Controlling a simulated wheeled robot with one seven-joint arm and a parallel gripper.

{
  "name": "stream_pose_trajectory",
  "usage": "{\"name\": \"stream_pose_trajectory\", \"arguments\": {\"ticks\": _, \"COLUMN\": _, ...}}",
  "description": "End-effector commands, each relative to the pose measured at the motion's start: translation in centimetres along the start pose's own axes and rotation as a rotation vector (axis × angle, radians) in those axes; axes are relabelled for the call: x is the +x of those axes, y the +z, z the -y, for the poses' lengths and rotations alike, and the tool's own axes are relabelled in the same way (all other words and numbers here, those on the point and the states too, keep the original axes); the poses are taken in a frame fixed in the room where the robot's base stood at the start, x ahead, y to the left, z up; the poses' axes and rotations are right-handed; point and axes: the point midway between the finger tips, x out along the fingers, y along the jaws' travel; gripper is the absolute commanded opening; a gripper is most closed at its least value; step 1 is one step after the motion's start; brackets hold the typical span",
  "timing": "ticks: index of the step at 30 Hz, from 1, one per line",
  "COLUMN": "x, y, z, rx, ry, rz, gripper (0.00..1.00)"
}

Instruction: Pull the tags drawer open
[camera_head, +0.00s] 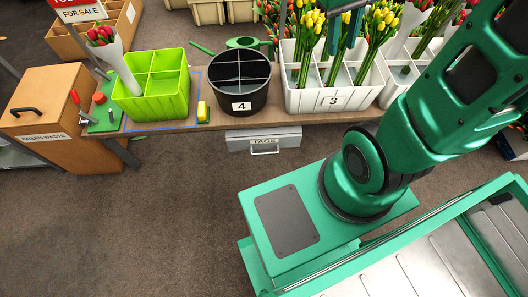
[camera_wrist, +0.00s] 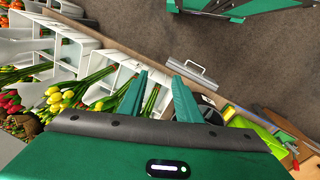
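The tags drawer (camera_head: 240,144) is a grey box under the table edge, with a "TAGS" label and a pale bar handle (camera_head: 264,149) on its front. It looks shut. In the wrist view the drawer (camera_wrist: 205,61) lies beyond and to the right of the fingertips. My gripper (camera_head: 346,32) is at the top of the head view, above the flower crates and well apart from the drawer. In the wrist view my gripper (camera_wrist: 160,70) has its two green fingers spread, with nothing held between them.
On the table stand a lime green divided crate (camera_head: 150,100), a black bucket marked 4 (camera_head: 242,104) and a white crate marked 3 (camera_head: 330,100) with yellow tulips. A green waste box (camera_head: 50,110) stands at the left. The floor (camera_head: 160,220) before the drawer is clear.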

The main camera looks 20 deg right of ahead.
Motion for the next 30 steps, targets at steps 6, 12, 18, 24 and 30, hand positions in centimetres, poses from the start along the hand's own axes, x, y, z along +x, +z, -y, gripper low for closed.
{"name": "stream_pose_trajectory", "arguments": {"ticks": 6, "x": 2.9, "y": -8.4, "z": 6.1, "rx": -0.373, "ry": 0.074, "rz": -0.016, "gripper": 0.31}}
{"name": "stream_pose_trajectory", "arguments": {"ticks": 12, "x": 6.8, "y": -14.4, "z": 14.1, "rx": -0.715, "ry": 0.122, "rz": -0.038, "gripper": 0.31}}
{"name": "stream_pose_trajectory", "arguments": {"ticks": 18, "x": 11.8, "y": -18.0, "z": 23.8, "rx": -1.049, "ry": 0.151, "rz": -0.061, "gripper": 0.31}}
{"name": "stream_pose_trajectory", "arguments": {"ticks": 24, "x": 18.7, "y": -18.5, "z": 32.3, "rx": -1.295, "ry": 0.163, "rz": -0.065, "gripper": 0.31}}
{"name": "stream_pose_trajectory", "arguments": {"ticks": 30, "x": 28.0, "y": -16.9, "z": 35.8, "rx": -1.375, "ry": 0.173, "rz": -0.025, "gripper": 0.31}}
